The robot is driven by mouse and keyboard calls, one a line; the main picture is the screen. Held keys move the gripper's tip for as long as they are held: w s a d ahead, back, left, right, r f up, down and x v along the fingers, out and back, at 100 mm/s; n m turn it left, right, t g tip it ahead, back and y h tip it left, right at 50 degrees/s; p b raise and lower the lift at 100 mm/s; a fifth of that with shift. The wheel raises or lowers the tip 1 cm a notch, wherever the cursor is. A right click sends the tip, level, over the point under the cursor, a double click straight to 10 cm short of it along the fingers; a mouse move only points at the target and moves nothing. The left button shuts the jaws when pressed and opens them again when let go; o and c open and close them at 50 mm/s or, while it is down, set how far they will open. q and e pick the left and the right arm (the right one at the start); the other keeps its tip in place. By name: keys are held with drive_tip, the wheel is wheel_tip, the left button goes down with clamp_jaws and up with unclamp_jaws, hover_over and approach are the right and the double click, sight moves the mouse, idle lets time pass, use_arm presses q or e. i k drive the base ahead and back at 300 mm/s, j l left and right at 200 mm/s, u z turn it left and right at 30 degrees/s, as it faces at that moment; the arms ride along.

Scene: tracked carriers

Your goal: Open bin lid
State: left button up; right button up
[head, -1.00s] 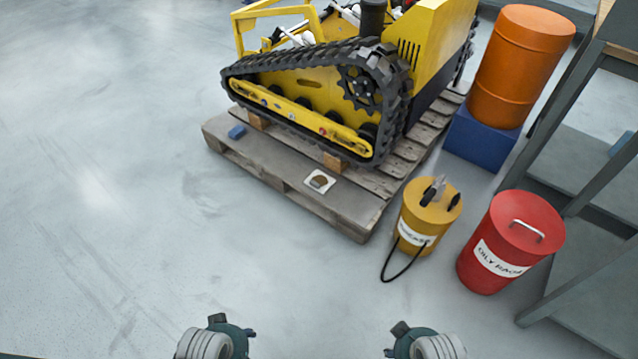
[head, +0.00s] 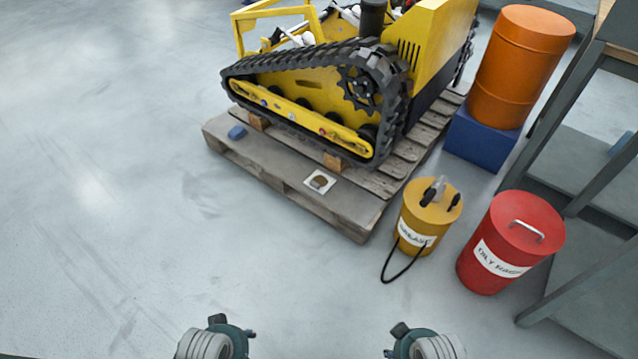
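A red bin (head: 482,270) with a white label reading "OILY RAGS" stands on the floor at the right. Its red lid (head: 510,213) is shut on top and carries a silver bar handle (head: 527,231). My two arms show at the bottom edge, one left of centre and one right of centre, both well to the left of the bin and apart from it. Only upper arm parts show; the fingers of both grippers are out of the picture.
A yellow grease can (head: 424,247) with a black hose stands just left of the bin. A grey workbench (head: 570,205) is close on the right. Behind are a wooden pallet (head: 345,217) bearing a yellow tracked carrier (head: 310,85), and an orange drum (head: 515,70) on a blue block. The left floor is clear.

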sight(525, 221)
drive_tip(key=z, duration=1.45)
